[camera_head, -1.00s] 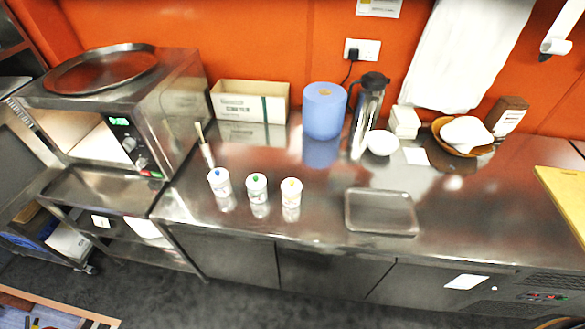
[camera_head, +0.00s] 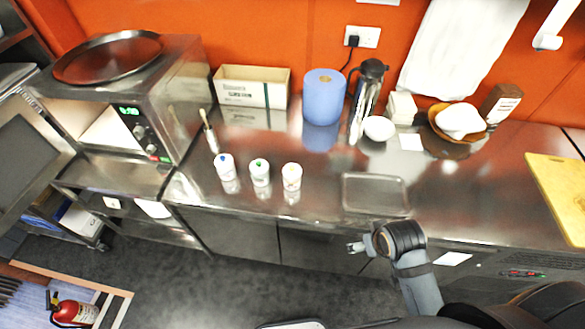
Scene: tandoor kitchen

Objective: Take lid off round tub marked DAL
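Three small white round tubs stand upright in a row on the steel counter in the head view. The left tub (camera_head: 225,167) has a blue knob on its lid, the middle tub (camera_head: 260,173) a green knob, and the right tub (camera_head: 291,177) a pale orange top. Their labels are too small to read, so I cannot tell which is marked DAL. My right gripper (camera_head: 352,247) is in front of the counter's front edge, to the right of and nearer than the tubs, touching none of them. Its fingers are too small to judge. My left gripper is out of view.
A shallow steel tray (camera_head: 376,194) lies right of the tubs. A cardboard box (camera_head: 251,87), a blue roll (camera_head: 323,97) and a steel flask (camera_head: 367,90) stand at the back. The counter around the tubs is mostly clear.

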